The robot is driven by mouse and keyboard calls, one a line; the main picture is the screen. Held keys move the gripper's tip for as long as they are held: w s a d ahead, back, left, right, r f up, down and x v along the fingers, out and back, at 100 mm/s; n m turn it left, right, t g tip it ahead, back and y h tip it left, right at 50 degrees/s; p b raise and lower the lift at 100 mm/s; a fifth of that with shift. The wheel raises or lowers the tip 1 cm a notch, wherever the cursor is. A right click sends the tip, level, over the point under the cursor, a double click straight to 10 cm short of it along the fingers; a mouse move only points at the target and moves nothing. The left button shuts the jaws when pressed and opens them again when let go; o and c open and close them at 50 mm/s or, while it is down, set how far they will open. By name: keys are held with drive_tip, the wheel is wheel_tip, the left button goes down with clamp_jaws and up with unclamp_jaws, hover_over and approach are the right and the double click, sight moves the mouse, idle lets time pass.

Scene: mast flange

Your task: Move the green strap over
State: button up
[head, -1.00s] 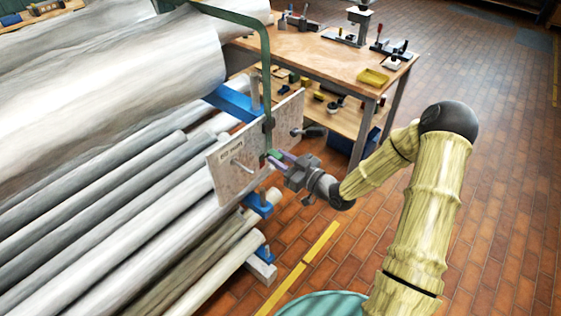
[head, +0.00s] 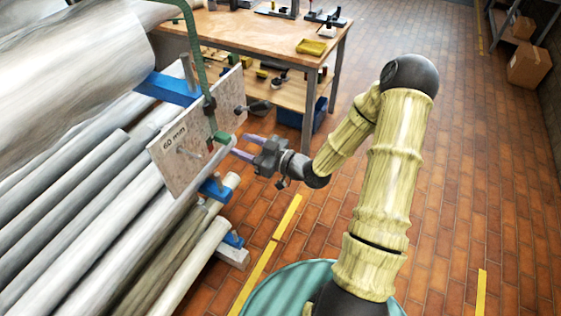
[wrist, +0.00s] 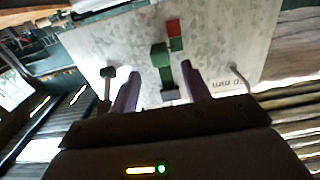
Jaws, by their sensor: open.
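The green strap (head: 195,60) runs over the large pale roll and hangs down the front of a speckled plate marked "60 mm" (head: 172,160). Its lower part ends in a green block (head: 222,138) beside a small red piece. The wrist view shows the green block (wrist: 160,56) and the red piece (wrist: 174,29) on the plate. My gripper (head: 236,145) is open and empty, its purple fingers pointing at the plate just right of the strap end. In the wrist view my gripper (wrist: 160,88) has the green block between and beyond its fingertips.
Two pegs stick out of the plate, one with a dark knob (head: 259,106). Long pale rolls (head: 120,215) lie on blue supports (head: 215,188) at left. A wooden workbench (head: 250,35) stands behind. The brick floor (head: 400,270) at right is clear; a cardboard box (head: 528,65) lies farther back.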

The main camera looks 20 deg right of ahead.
drive_tip(key=b+v, duration=0.2)
drive_tip(key=v, duration=0.9)
drive_tip(key=shift+s+d, duration=0.25)
drive_tip(key=shift+w, duration=0.1)
wheel_tip(320, 180, down, 5)
drive_tip(key=w+d+m+g+h, duration=0.1)
drive_tip(key=d+m+g+h, duration=0.3)
drive_tip(key=h, duration=0.6)
drive_tip(key=s+a+r+m+g+h, duration=0.1)
drive_tip(key=s+a+r+m+g, duration=0.1)
drive_tip(key=s, duration=0.3)
drive_tip(key=s+a+r+m+g+h, duration=0.1)
drive_tip(key=s+a+r+m+g, duration=0.2)
drive_tip(key=s, duration=0.3)
drive_tip(key=shift+s+a+r+g+h, duration=0.15)
drive_tip(key=shift+a+r+g+h, duration=0.2)
drive_tip(key=shift+a+g, duration=0.35)
